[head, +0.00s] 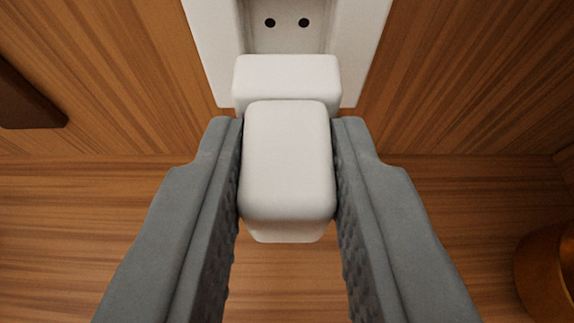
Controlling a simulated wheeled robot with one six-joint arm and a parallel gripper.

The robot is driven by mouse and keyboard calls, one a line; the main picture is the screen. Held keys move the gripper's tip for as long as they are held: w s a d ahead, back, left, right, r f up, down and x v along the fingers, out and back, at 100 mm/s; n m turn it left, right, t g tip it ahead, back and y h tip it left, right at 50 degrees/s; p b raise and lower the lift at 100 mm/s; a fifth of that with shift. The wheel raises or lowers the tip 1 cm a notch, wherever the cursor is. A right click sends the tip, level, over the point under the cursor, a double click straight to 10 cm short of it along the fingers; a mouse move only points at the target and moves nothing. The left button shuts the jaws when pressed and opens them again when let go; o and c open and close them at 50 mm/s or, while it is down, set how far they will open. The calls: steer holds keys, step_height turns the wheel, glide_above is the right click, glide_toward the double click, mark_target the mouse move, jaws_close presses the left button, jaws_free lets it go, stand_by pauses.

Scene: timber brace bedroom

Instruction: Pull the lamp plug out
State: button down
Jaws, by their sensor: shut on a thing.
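The white lamp plug (287,165) is in the middle of the head view. It has a rounded block body and a wider head (287,80) at its far end. My gripper (287,130) is shut on the plug body, one grey finger against each side. Behind the plug is a white wall socket plate (350,40) with two dark holes in view above the plug. The plug's head covers the plate's lower part. I see no prongs, and I cannot tell whether the plug is seated in the socket or apart from it. No cord shows.
The wood-panelled wall (130,60) surrounds the plate, and a wooden surface (120,220) lies below it. A dark brown object (25,95) is at the left edge. A round copper-coloured object (548,275) is at the lower right edge.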

steer(key=shift+s, duration=1.4)
